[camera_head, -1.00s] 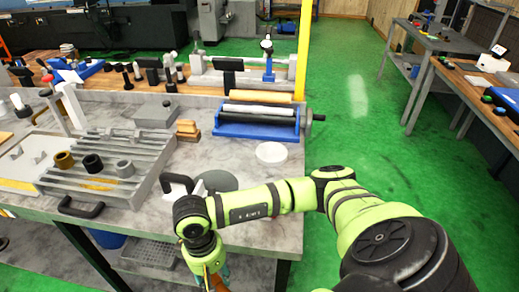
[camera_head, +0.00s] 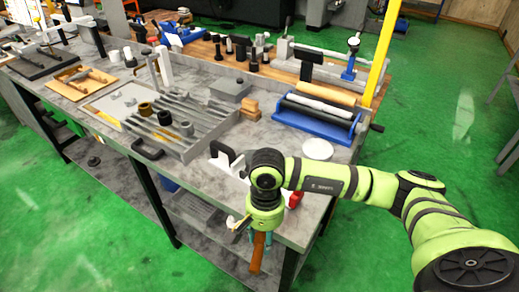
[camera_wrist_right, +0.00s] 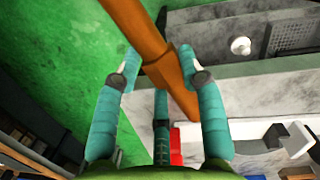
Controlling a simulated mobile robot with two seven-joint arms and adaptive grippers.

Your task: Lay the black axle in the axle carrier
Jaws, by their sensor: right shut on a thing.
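My right gripper (camera_head: 262,236) points down just off the front edge of the grey table. It is shut on an orange-brown bar (camera_head: 257,255), which hangs below the fingers. In the right wrist view the bar (camera_wrist_right: 145,35) passes slantwise between the teal fingers (camera_wrist_right: 163,80). I cannot pick out the black axle or the axle carrier for certain. A wooden tray (camera_head: 62,87) with a dark rod-like piece stands at the left of the table. A dark tray (camera_head: 27,70) with a long piece stands farther left. My left gripper is out of view.
A ribbed grey plate (camera_head: 208,138) with several rings lies mid-table. A blue roller stand (camera_head: 310,124) and a white dish (camera_head: 318,149) are at the right. A black handle (camera_head: 223,152) stands near my wrist. Green floor is free in front of the table.

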